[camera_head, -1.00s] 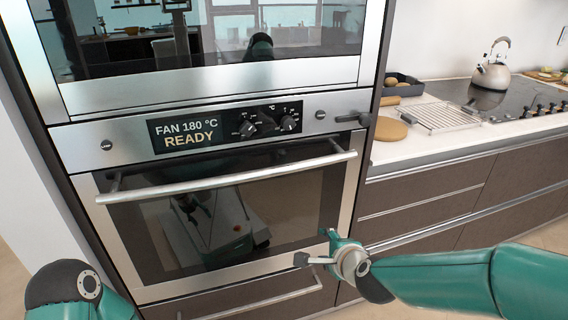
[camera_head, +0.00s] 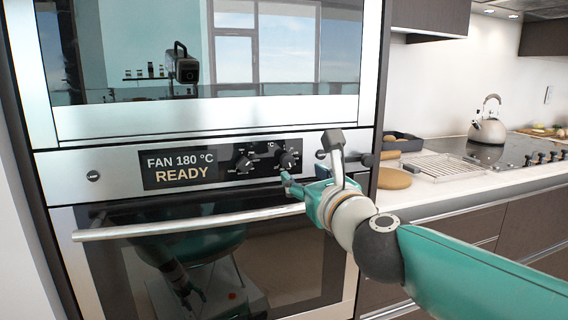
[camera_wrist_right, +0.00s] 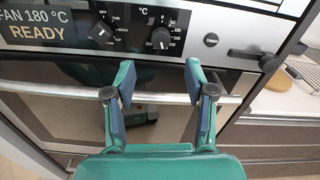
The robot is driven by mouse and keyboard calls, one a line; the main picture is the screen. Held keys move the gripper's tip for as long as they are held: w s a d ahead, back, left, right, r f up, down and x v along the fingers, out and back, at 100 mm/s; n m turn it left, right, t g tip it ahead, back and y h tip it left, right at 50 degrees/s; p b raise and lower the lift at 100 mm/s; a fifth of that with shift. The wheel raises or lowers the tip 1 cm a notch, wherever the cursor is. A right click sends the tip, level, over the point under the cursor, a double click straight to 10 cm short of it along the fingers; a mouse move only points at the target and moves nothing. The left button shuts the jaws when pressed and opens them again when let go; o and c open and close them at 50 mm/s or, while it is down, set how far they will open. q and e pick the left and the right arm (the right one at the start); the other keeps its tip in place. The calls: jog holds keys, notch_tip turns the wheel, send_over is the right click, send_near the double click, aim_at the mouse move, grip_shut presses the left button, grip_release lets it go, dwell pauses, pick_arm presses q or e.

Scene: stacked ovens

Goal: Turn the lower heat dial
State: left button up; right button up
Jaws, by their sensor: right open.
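The lower heat dial is the black right-hand dial (camera_head: 289,160) on the lower oven's panel, under a °C mark. It also shows in the right wrist view (camera_wrist_right: 160,38), top centre, its white pointer line roughly upright. My right gripper (camera_head: 300,182) is in front of the panel, just below and right of the dial in the head view. In the right wrist view its two teal fingers (camera_wrist_right: 160,88) are spread with nothing between them, and the dial is beyond their tips, apart from them. My left gripper is out of view.
A second dial (camera_head: 243,163) is left of the heat dial. The display (camera_head: 180,168) reads FAN 180 °C READY. The oven's bar handle (camera_head: 190,222) runs below the panel. A dark grey part (camera_wrist_right: 268,60) sticks out at the panel's right. A counter with a kettle (camera_head: 487,125) is at right.

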aim_at(288, 162)
jog(key=p+x, duration=0.2)
jog(key=x, duration=0.6)
jog(key=shift+w+a+f, duration=0.1)
jog(key=shift+w, duration=0.3)
